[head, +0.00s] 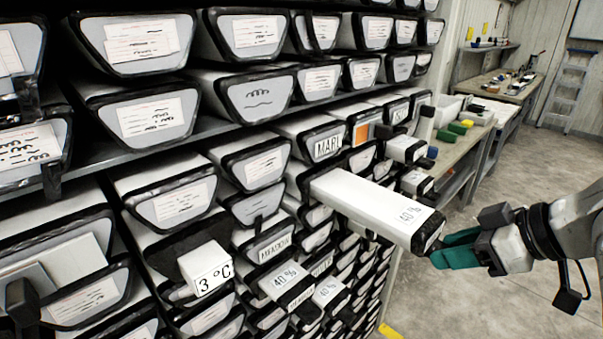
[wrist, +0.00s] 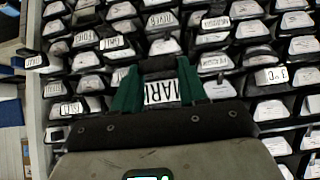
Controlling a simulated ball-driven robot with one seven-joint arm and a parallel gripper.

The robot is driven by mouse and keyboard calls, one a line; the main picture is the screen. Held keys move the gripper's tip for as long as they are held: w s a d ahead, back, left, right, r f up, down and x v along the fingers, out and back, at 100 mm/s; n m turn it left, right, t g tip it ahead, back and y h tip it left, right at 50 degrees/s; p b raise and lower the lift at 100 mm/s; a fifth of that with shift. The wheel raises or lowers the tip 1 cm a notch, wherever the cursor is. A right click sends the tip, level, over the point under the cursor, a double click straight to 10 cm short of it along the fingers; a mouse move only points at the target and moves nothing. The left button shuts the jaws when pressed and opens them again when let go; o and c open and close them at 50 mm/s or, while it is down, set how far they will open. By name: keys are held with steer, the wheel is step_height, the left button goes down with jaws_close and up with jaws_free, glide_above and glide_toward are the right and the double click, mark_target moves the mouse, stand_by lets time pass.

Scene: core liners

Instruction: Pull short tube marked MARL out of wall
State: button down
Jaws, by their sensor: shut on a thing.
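A long white tube (head: 365,203) with a dark rim and "40 %" on its top sticks far out of the wall of tubes. My gripper (head: 436,250) has its green fingers shut on the front end. In the wrist view the label between my fingers (wrist: 158,80) reads "MARL", its sides covered by the fingers. In the head view the front face is turned away and its label is unreadable. I cannot tell whether the tube's rear end is still inside its slot. Another tube face marked MARL (head: 328,146) sits in the wall above it.
Other tubes jut out too: one marked "3 °C" (head: 207,268) and ones marked "40 %" (head: 285,280) lower in the wall. White tube ends (head: 405,148) stick out beyond the held tube. A workbench (head: 470,140) stands behind. The floor (head: 510,190) at the right is open.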

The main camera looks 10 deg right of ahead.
steer(key=c, duration=0.5)
jaws_free()
steer(key=shift+f, duration=0.1)
steer(key=v, duration=1.1)
